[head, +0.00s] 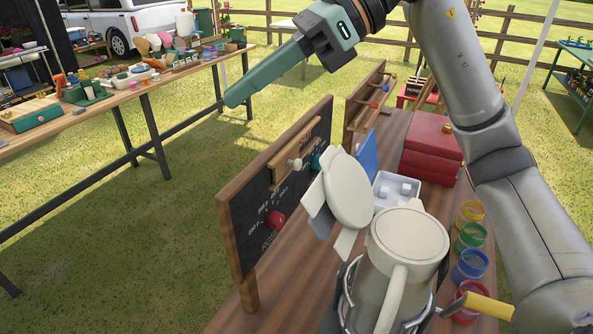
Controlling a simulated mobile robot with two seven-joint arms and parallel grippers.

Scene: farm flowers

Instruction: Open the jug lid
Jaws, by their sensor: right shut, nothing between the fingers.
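A pale jug (374,285) stands at the front of the wooden table, with its long handle toward me. Its round cream lid (407,234) lies flat over the top and looks shut. A wire holder seems to surround the jug's lower part. My right gripper (233,99) is green, shut and empty. It points down and left, well above and to the left of the jug, over the grass beyond the chalkboard. It touches nothing. My left gripper is not in view.
A round cream disc (350,188) stands tilted just left of the jug; I cannot tell what it belongs to. A chalkboard (250,225) lines the table's left edge. Paint jars (469,264), a white tray (398,208) and a red box (430,142) sit right and behind.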

